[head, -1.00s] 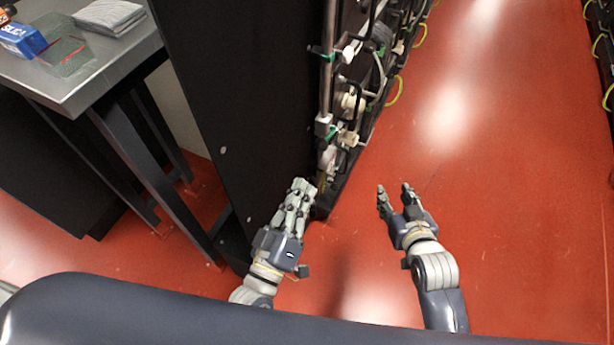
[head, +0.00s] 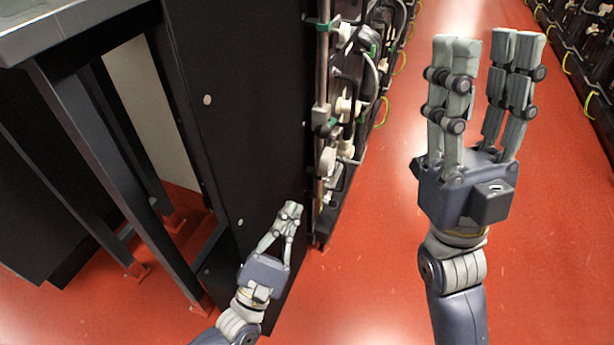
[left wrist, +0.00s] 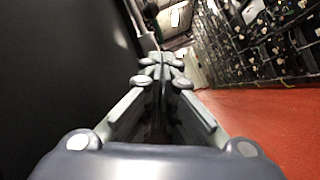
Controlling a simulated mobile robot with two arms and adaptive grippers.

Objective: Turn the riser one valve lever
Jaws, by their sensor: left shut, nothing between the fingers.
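A vertical grey riser pipe (head: 322,75) runs along the front edge of the black rack in the head view. Green and white valve fittings sit on it, with a green fitting (head: 326,26) near the top. I cannot tell which fitting is the riser one valve lever. My left gripper (head: 291,210) is shut and empty, low in front of the black side panel and below and left of the fittings. Its closed fingers also show in the left wrist view (left wrist: 160,62). My right gripper (head: 485,40) is open and empty, raised over the aisle to the right of the rack.
The black rack side panel (head: 250,120) stands close by my left gripper. A metal table (head: 75,25) with dark legs is at the left. The red floor (head: 390,270) of the aisle is clear. Another rack (head: 585,50) lines the far right.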

